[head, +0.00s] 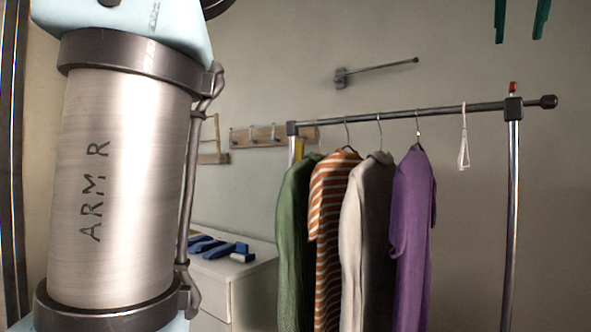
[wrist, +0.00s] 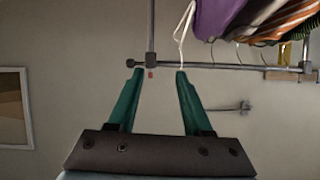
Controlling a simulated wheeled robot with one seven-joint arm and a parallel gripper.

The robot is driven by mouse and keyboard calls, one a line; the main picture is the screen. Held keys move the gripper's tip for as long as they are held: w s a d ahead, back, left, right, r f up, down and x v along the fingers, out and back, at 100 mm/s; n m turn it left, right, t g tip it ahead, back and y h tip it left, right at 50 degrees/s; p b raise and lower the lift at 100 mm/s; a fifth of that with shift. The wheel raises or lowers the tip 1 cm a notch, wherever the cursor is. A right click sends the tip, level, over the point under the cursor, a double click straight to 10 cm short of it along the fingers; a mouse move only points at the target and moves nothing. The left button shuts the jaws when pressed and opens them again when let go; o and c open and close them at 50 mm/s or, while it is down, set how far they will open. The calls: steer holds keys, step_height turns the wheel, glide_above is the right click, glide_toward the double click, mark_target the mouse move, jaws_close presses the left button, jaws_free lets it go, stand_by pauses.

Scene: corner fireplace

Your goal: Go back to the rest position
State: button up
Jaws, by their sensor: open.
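My gripper (head: 520,40) shows at the top right of the head view as two green fingers pointing down, spread apart and empty. It appears higher in the picture than the right end of the clothes rail (head: 390,114). In the wrist view, which looks upside down, the open fingers (wrist: 159,72) reach towards the rail (wrist: 225,66) with nothing between them. A white hanger (head: 463,150), seen nearly edge-on and bare, hangs on the rail; its hook (wrist: 181,30) lines up with the right fingertip in the wrist view. I cannot tell the distance between them.
Green, striped (head: 334,200), beige and purple (head: 411,220) garments hang on the rail. A red-topped post (head: 513,95) stands at its right end. A wall rod (head: 375,69) juts out behind. A white cabinet (head: 240,285) holds blue items (head: 220,247). A hook board (head: 265,135) is on the wall.

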steer(key=w+a+f+g+y, duration=0.1)
steer(key=w+a+f+y, duration=0.1)
steer(key=w+f, duration=0.5)
steer(key=w+a+f+g+y, duration=0.1)
steer(key=w+a+f+y, duration=0.15)
steer(key=w+f, duration=0.45)
steer(key=w+a+f+n+g+y+p, duration=0.1)
steer(key=w+a+f, duration=0.1)
steer(key=a+f, duration=0.45)
steer(key=w+a+f+g+p, duration=0.1)
steer(key=w+a+f, duration=0.25)
steer(key=f, duration=0.55)
steer(key=a+f+n+g+y, duration=0.2)
steer(key=a+f, duration=1.1)
steer(key=a, duration=0.1)
steer(key=s+a+f+n+g, duration=0.1)
steer(key=s+a+f+n, duration=0.1)
steer(key=s+a+f, duration=0.3)
steer(key=s+a+f+n+g+p, duration=0.1)
steer(key=s+a+f, duration=0.5)
steer(key=a, duration=0.3)
steer(key=shift+a+f+n+g, duration=0.25)
steer(key=shift+a+n+g, duration=0.1)
steer(key=shift+n+g, duration=0.05)
